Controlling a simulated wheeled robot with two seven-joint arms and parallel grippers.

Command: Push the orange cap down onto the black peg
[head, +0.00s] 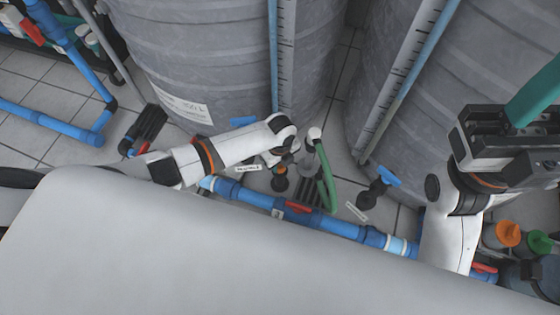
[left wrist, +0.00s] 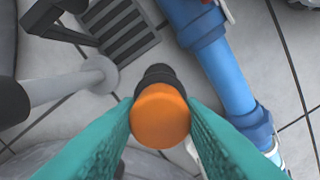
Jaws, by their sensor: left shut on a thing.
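The orange cap (left wrist: 160,116) sits between the teal fingers of my left gripper (left wrist: 159,103) in the left wrist view. The fingers are shut on its sides. The black peg (left wrist: 158,75) shows just beyond the cap, in line with it; I cannot tell how far the cap sits over it. In the head view the small orange cap (head: 281,170) shows just above the black peg (head: 280,184), below the end of my left arm, which hides the fingers. My right gripper (head: 533,97) is at the right, far from the peg, with a teal finger partly cut off by the frame edge.
Blue pipe (head: 250,197) with red-handled valves runs in front of the peg. A green hose (head: 327,185) bends close to its right. Large grey tanks (head: 205,55) stand behind. Containers with an orange lid (head: 508,233) and a green lid (head: 539,243) stand at lower right.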

